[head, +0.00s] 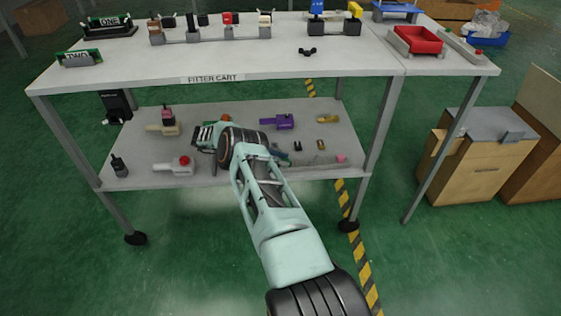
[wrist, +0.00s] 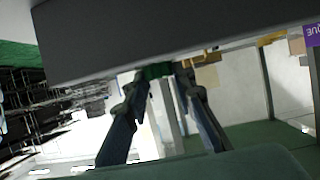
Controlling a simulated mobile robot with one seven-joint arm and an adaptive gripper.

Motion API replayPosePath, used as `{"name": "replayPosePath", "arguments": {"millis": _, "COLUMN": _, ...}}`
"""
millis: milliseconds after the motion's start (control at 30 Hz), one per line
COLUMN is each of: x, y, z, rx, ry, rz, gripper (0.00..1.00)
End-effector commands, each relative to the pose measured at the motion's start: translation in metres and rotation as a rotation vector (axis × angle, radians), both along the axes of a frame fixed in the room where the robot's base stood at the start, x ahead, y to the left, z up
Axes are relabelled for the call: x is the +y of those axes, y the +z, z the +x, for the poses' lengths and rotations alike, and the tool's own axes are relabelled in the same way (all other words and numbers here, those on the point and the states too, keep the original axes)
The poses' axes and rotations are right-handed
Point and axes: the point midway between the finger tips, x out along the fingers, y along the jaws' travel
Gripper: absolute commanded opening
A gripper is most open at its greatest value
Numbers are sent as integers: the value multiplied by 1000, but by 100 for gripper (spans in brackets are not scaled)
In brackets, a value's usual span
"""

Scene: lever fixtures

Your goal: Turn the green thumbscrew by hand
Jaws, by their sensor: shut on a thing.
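The green thumbscrew (wrist: 157,71) shows in the wrist view as a small dark green piece under the edge of a grey slab. My gripper (wrist: 165,80) has its two fingertips on either side of it, shut on it. Most of the thumbscrew is hidden by the fingers and slab. In the head view my gripper (head: 203,138) is over the lower shelf, left of its middle. There the thumbscrew cannot be made out behind my wrist.
The lower shelf (head: 235,179) also holds a purple fixture (head: 277,122), a red-knobbed block (head: 174,166) and a pink-topped block (head: 164,122). The tabletop (head: 250,64) lies above my gripper. A cart leg (head: 380,135) stands right of my arm.

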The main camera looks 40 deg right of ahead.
Motion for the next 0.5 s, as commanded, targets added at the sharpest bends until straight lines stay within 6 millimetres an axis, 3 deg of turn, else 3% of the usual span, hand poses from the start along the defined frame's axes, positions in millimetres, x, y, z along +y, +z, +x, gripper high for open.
{"name": "replayPosePath", "arguments": {"millis": 467, "x": -1, "y": 0, "z": -1, "rx": 2, "ry": -9, "rz": -1, "gripper": 0}}
{"name": "replayPosePath", "arguments": {"millis": 500, "x": -1, "y": 0, "z": -1, "rx": 2, "ry": -9, "rz": -1, "gripper": 28}}
